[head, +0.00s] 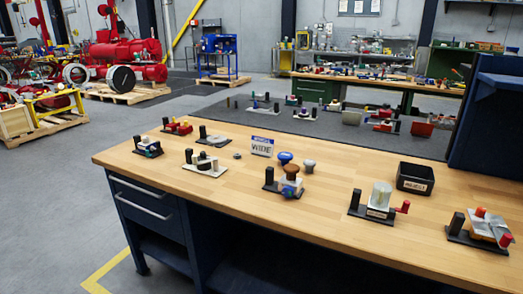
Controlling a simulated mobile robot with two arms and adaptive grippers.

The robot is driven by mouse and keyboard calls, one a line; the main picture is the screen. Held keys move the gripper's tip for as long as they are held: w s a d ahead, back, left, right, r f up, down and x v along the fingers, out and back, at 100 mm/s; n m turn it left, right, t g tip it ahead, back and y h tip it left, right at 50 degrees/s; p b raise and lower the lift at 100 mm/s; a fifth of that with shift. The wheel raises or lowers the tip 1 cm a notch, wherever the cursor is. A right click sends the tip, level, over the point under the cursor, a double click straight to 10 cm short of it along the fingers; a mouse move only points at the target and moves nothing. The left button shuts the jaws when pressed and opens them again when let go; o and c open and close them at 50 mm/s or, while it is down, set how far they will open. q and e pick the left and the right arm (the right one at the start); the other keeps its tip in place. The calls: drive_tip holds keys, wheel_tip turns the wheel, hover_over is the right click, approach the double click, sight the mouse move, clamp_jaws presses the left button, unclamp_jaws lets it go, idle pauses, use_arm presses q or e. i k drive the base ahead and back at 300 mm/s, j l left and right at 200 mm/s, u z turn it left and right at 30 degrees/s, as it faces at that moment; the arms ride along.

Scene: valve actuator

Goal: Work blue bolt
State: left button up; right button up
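A small blue round-headed piece (285,158) stands on the wooden workbench (235,205), just behind a fixture with a brown knob (291,170). It looks like the blue bolt, but it is too small to be sure. A similar grey round-headed piece (309,166) stands to its right. The brown-knobbed fixture has a black base, a black post and some blue on its body. Neither of my grippers is in view.
Several other fixtures stand along the bench, including one with a clear cylinder (381,195) and one with red knobs (479,229). A labelled black bin (415,178) and a small sign (262,147) stand behind. The bench's front middle is clear.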

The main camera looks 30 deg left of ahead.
sight(288, 192)
drive_tip(key=i+j+u, duration=0.25)
drive_tip(key=i, duration=0.3)
drive_tip(key=i+j+u, duration=0.25)
drive_tip(key=i, duration=0.3)
drive_tip(key=l, duration=0.1)
